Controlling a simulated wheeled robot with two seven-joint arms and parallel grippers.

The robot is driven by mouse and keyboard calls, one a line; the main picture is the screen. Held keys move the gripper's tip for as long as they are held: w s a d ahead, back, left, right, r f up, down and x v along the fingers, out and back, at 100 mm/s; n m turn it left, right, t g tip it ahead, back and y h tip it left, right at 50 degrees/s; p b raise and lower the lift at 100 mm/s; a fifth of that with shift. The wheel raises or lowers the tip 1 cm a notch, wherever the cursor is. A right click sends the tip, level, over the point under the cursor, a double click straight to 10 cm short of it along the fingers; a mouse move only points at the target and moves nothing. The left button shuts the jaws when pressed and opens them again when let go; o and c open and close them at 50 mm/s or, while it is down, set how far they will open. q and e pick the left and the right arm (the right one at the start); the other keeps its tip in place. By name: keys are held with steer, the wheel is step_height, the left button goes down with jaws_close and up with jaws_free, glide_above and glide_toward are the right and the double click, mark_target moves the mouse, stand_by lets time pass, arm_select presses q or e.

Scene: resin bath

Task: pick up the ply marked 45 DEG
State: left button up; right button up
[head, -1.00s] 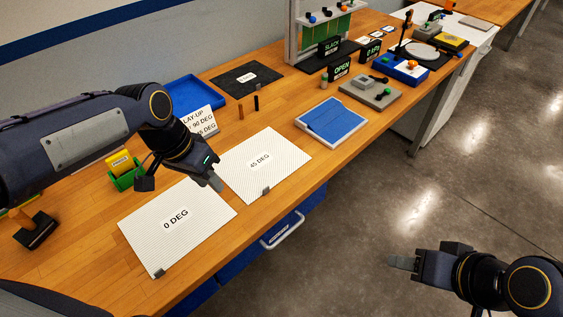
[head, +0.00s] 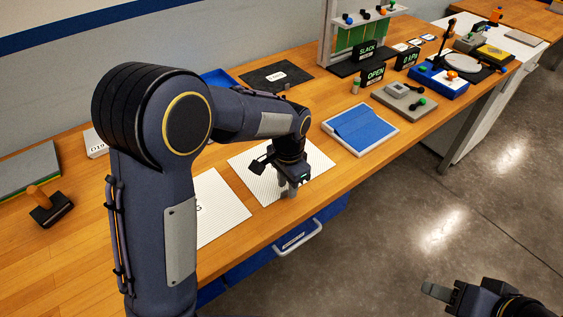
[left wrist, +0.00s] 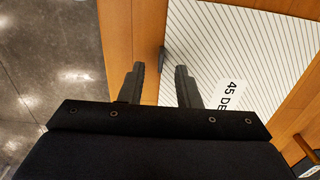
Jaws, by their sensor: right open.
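The ply marked 45 DEG (head: 257,181) is a white striped sheet flat on the wooden bench; my left arm covers its label in the head view. In the left wrist view the ply (left wrist: 232,48) shows part of its label, and a small dark tab (left wrist: 162,58) at its edge. My left gripper (head: 290,189) is over the ply's front edge, fingers pointing down. In the left wrist view its fingers (left wrist: 160,70) are apart, with the tab appearing between their tips and nothing held. My right gripper (head: 440,291) is open and empty over the floor.
The 0 DEG ply (head: 222,212) lies to the left, mostly behind my left arm. A blue pad on a white board (head: 361,130) lies to the right. A dark mat (head: 270,77) lies behind. A drawer handle (head: 298,238) sticks out below the bench front.

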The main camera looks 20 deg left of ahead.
arm_select(q)
steer(key=shift+f, duration=0.4)
steer(key=shift+c, duration=0.4)
jaws_close()
steer(key=shift+r, duration=0.1)
